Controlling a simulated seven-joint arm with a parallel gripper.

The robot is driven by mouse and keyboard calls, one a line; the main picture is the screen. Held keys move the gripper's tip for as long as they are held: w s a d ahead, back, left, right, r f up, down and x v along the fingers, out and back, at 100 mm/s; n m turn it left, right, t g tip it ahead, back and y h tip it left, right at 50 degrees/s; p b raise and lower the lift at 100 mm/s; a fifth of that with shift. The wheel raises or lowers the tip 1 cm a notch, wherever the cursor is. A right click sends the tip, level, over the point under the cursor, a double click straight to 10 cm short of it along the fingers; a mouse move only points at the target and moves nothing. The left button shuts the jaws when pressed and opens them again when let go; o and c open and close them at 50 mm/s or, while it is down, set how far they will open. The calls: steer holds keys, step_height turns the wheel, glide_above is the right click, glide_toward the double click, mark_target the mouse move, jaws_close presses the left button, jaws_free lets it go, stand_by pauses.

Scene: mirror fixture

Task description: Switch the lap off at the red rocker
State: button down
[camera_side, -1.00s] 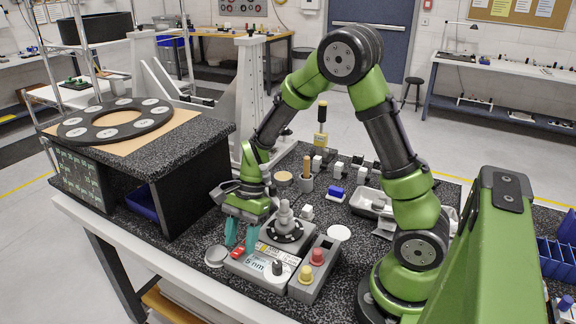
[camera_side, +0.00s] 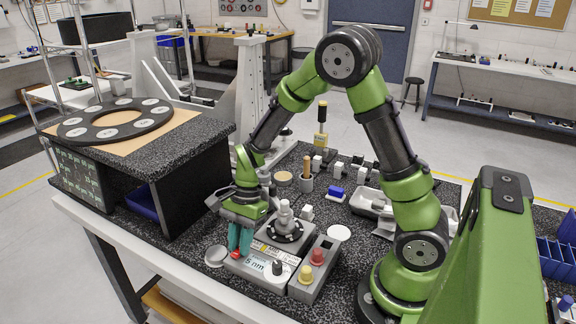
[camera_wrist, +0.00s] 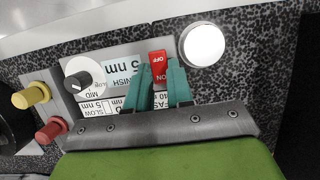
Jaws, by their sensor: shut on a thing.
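In the side view, the rocker (camera_side: 236,254) shows just below my fingertips. My gripper (camera_side: 240,248) points down at the box with teal fingers close together. In the wrist view, my gripper (camera_wrist: 160,72) has one finger on each side of the rocker, shut on it. The lower part of the rocker is partly hidden between the fingers. The lap control box (camera_side: 262,278) carries a "5 nm" display and a dark knob (camera_wrist: 78,80).
A separate box with a red button (camera_side: 318,256) and a yellow button (camera_side: 305,275) stands right of the lap. A pale disc (camera_wrist: 203,44) lies beside the rocker. A grey stacked piece (camera_side: 285,222) stands on the lap behind the panel.

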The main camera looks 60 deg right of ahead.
mark_target(238, 252)
steer(key=shift+a+r+h, duration=0.1)
steer(key=shift+a+h, duration=0.15)
steer(key=shift+h, duration=0.7)
steer(key=shift+a+h, duration=0.25)
steer(key=shift+h, duration=0.7)
steer(key=c, duration=1)
jaws_free()
step_height(238, 252, up, 17)
steer(key=shift+a, duration=0.1)
